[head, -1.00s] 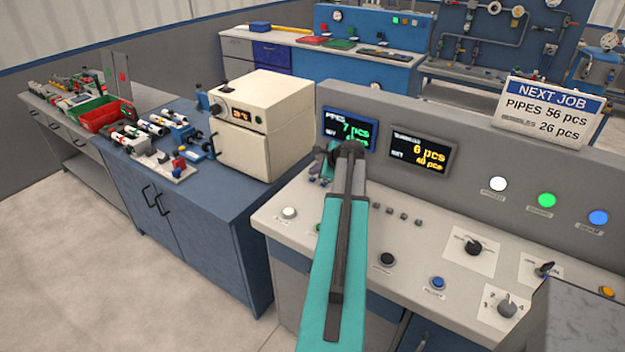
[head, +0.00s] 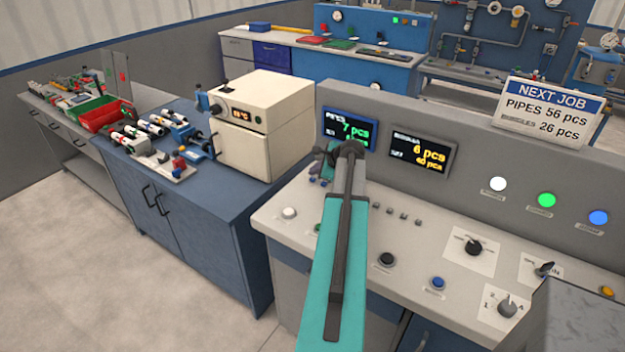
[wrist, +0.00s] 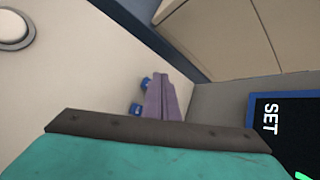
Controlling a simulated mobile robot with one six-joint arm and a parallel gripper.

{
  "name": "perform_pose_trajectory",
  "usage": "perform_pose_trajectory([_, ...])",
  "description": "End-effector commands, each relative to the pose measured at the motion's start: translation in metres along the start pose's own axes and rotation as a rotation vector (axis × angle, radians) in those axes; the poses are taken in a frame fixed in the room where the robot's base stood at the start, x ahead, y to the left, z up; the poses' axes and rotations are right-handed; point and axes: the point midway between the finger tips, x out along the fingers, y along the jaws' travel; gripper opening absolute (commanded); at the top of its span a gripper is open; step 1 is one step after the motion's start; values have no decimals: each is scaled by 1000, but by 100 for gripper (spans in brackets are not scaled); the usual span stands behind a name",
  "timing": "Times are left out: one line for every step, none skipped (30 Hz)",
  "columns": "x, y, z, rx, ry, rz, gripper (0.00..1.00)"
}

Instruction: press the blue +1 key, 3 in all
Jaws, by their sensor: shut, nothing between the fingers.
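Small blue keys (wrist: 146,82) sit on the pale console top in the wrist view, just left of my gripper (wrist: 164,80). Another blue key (wrist: 136,109) shows nearer the camera. Their labels cannot be read, so I cannot tell which is +1. My gripper's fingers are together and empty, close beside the keys; contact cannot be made out. In the head view blue keys (head: 314,181) show left of my arm, which hides part of that key group.
The NEXT JOB sign (head: 554,110) reads PIPES 56 pcs and 26 pcs. A white button (head: 289,212) is left of my arm. A cream oven-like box (head: 262,125) stands on the blue cabinet beside the console.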

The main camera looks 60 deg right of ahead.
Motion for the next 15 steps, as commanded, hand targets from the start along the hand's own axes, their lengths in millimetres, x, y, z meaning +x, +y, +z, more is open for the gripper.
perform_pose_trajectory([0, 0, 0, 0, 0, 0, 0])
perform_pose_trajectory([1, 1, -1, 0, 0, 0, 0])
perform_pose_trajectory([1, 1, -1, 0, 0, 0, 0])
perform_pose_trajectory([2, 1, -1, 0, 0, 0, 0])
perform_pose_trajectory([3, 2, -2, 0, 0, 0, 0])
perform_pose_trajectory([3, 2, -2, 0, 0, 0, 0])
perform_pose_trajectory([4, 3, -3, 0, 0, 0, 0])
perform_pose_trajectory([5, 3, -3, 0, 0, 0, 0])
perform_pose_trajectory([5, 4, -4, 0, 0, 0, 0])
perform_pose_trajectory([6, 4, -4, 0, 0, 0, 0])
perform_pose_trajectory([6, 4, -4, 0, 0, 0, 0])
perform_pose_trajectory([6, 4, -4, 0, 0, 0, 0])
perform_pose_trajectory([6, 4, -4, 0, 0, 0, 0])
perform_pose_trajectory([6, 4, -4, 0, 0, 0, 0])
perform_pose_trajectory([6, 4, -4, 0, 0, 0, 0])
